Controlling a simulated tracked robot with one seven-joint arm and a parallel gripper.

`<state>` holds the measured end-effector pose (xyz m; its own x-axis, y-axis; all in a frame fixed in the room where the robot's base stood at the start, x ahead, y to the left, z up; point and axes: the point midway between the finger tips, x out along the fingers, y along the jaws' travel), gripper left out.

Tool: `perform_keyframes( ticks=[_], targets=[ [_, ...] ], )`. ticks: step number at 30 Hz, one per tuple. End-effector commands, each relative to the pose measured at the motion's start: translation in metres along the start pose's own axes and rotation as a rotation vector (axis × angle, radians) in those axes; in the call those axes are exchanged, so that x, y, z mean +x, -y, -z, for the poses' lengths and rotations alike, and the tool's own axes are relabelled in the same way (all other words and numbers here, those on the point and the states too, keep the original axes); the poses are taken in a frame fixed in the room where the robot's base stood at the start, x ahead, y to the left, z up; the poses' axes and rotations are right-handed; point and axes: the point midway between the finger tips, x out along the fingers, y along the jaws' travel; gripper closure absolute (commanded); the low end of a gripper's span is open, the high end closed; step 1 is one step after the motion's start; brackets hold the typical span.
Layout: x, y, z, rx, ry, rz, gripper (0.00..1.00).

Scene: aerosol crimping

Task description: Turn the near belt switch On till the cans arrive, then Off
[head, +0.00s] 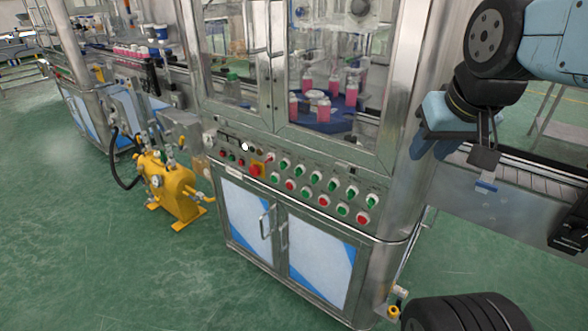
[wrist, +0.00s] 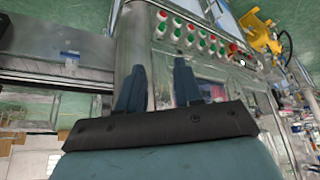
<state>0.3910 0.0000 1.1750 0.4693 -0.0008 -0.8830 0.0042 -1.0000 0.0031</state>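The control panel (head: 300,180) on the near machine carries rows of green, red and white rotary switches; I cannot read which one is the near belt switch. The panel's switches also show at the top of the wrist view (wrist: 190,35). Pink cans (head: 325,108) with white tops stand inside the machine on a blue turntable. My gripper (head: 425,140) hangs at the upper right, right of the panel and apart from it. In the wrist view, its two blue fingers (wrist: 160,70) are spread with nothing between them.
A steel belt (head: 510,170) runs right from the machine; its visible part looks empty. More cans (head: 132,52) stand on the far-left line. A yellow pump unit (head: 172,190) stands on the floor left of the cabinet doors (head: 320,263).

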Motion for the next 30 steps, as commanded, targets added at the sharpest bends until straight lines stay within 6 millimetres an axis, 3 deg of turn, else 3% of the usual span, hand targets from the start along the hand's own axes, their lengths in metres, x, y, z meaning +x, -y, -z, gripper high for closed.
perform_keyframes(
  ticks=[8,19,30],
  targets=[
    [0.030,0.008,0.015,-0.182,0.125,-0.018,0.65],
    [0.103,0.019,0.044,-0.636,0.382,-0.093,0.65],
    [0.179,0.051,0.067,-1.125,0.619,-0.214,0.65]
  ],
)
